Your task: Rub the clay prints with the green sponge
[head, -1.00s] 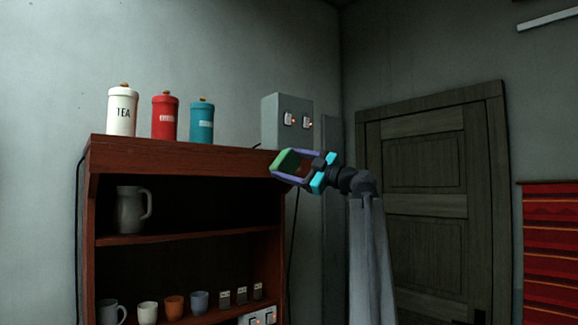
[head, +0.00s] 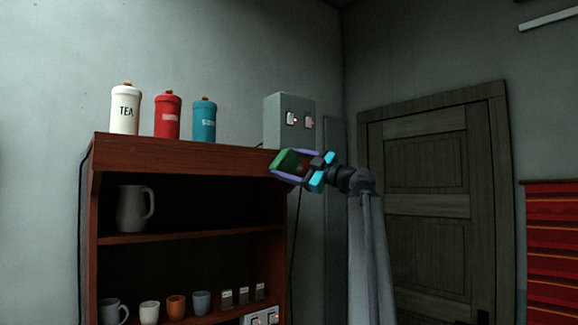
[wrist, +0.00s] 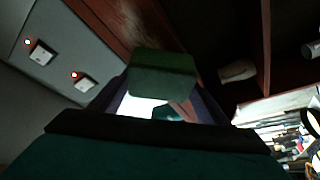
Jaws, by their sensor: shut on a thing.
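The green sponge (head: 286,161) is held in my gripper (head: 290,164), in front of the right end of the wooden shelf unit. My gripper is shut on the sponge, one purple finger on each side of it. In the wrist view the sponge (wrist: 163,75) sits between the fingertips, dark green and block-shaped.
The red-brown shelf unit (head: 190,150) bears white, red (head: 167,116) and teal canisters. A jug (head: 135,208) and several cups stand inside. A grey switch box (head: 289,120) is on the wall behind my gripper. A wooden door (head: 430,220) is at the right.

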